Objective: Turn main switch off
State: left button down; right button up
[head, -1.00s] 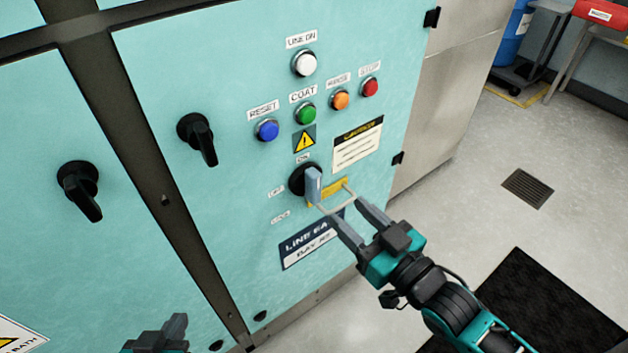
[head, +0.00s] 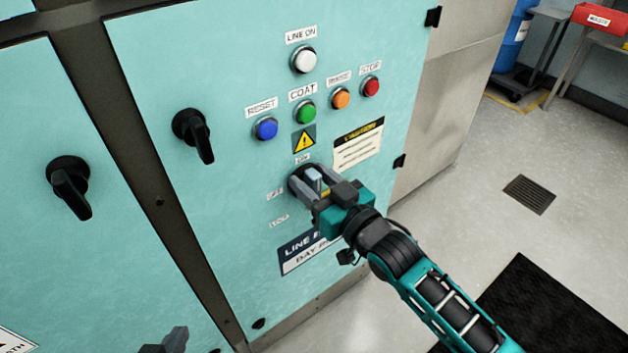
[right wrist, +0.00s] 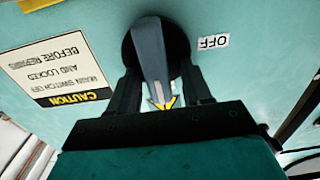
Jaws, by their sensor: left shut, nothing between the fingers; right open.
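The main switch is a grey handle (head: 314,178) on a round black base on the teal cabinet door. In the right wrist view the handle (right wrist: 151,55) lies between the two fingers of my right gripper (right wrist: 160,88), with a yellow arrow at its tip. The fingers are open, one on each side, and reach to the black base. In the head view my right gripper (head: 318,196) covers part of the switch. An OFF label (right wrist: 213,41) sits beside the base in the right wrist view. My left gripper (head: 165,345) shows only partly at the bottom edge, shut and empty, away from the switch.
Above the switch are a white lamp (head: 304,60) and blue (head: 266,129), green (head: 306,112), orange (head: 341,98) and red (head: 371,87) buttons. Two black door handles (head: 193,135) (head: 70,188) stick out at the left. A caution sign (head: 358,144) is flat. Open floor lies to the right.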

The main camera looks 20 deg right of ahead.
grip_shut()
dwell(0.3)
